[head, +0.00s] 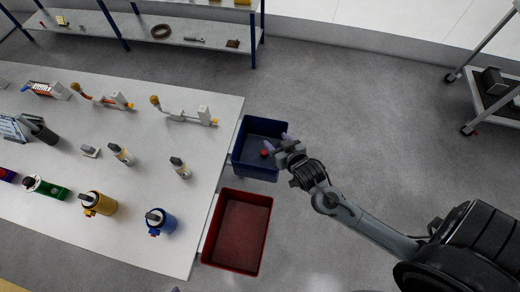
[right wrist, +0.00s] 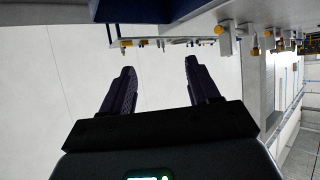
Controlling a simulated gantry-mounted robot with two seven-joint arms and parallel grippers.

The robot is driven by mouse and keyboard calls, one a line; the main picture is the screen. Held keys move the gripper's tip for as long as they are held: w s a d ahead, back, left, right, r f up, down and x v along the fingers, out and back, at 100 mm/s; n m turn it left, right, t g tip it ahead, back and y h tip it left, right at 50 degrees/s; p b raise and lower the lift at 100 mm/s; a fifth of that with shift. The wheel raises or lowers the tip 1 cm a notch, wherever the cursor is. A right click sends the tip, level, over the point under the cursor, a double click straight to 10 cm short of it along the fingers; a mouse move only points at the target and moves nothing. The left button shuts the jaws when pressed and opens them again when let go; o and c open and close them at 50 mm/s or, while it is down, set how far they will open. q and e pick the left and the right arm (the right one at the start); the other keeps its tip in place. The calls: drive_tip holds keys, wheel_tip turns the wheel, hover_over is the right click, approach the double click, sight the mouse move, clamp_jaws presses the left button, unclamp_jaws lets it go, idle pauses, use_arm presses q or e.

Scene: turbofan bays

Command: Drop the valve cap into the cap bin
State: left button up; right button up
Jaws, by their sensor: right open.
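A small red cap (head: 264,153) shows against the inside of the blue bin (head: 243,167), just left of my right gripper. I cannot tell whether it rests on the bin floor or is above it. My right gripper (head: 279,144) is over the right side of the blue bin, with its fingers apart. The right wrist view shows the two dark fingers (right wrist: 161,75) spread with nothing between them. A red bin (head: 237,232) stands in front of the blue one and looks empty. No label shows which is the cap bin. My left gripper is not in view.
The white table (head: 130,190) left of the bins holds a yellow canister (head: 98,203), a blue canister (head: 161,221) and several fittings. A shelf (head: 150,30) stands at the back and a cart (head: 495,95) at the far right. Open grey floor lies right of the bins.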

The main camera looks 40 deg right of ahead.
drive_tip(key=shift+v, duration=1.05)
drive_tip(key=s+a+n+g+y, duration=0.35)
drive_tip(key=s+a+g, duration=0.5)
drive_tip(key=s, duration=0.55)
wheel_tip(320, 180, up, 22)
drive_tip(key=n+p, duration=0.1)
drive_tip(key=p, duration=2.1)
drive_tip(key=shift+s+a+p, duration=0.25)
drive_tip(key=shift+s+p, duration=0.1)
drive_tip(key=shift+s, duration=0.1)
drive_tip(key=shift+h, duration=0.25)
